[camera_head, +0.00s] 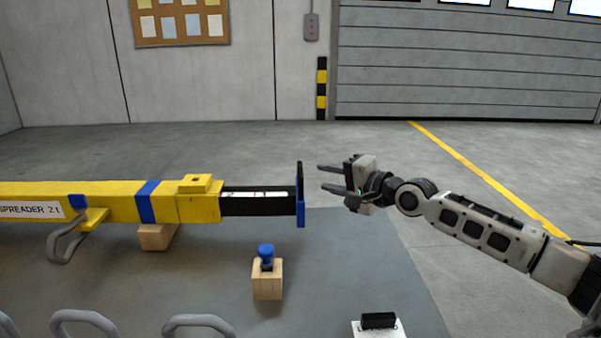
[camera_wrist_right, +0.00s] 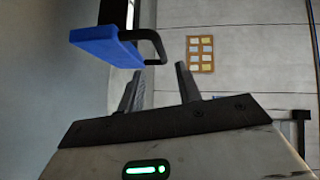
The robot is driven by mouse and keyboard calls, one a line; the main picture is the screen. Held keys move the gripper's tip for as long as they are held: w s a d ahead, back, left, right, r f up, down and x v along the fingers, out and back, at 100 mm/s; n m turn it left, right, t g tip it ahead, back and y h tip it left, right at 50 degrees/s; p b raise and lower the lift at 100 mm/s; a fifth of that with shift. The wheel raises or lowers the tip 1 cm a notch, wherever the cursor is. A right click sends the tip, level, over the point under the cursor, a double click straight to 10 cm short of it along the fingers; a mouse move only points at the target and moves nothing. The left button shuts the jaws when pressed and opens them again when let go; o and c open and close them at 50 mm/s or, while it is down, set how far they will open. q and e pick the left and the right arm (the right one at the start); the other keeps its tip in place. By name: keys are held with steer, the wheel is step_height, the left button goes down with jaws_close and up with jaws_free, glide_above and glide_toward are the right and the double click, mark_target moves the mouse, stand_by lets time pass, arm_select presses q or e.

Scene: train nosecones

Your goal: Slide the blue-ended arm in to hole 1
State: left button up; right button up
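The yellow spreader beam (camera_head: 110,202) lies across the left of the head view. Hole 1 cannot be made out. My left gripper is not in view.
A blue-topped pin (camera_head: 266,256) stands in a wooden block (camera_head: 267,281) below the black arm. Another wooden block (camera_head: 157,237) is under the beam. A black item on a white block (camera_head: 378,322) is at the front right. Grey shackles line the front left. The floor behind is clear.

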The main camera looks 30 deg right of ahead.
mark_target(300, 169)
steer(key=x, duration=0.9)
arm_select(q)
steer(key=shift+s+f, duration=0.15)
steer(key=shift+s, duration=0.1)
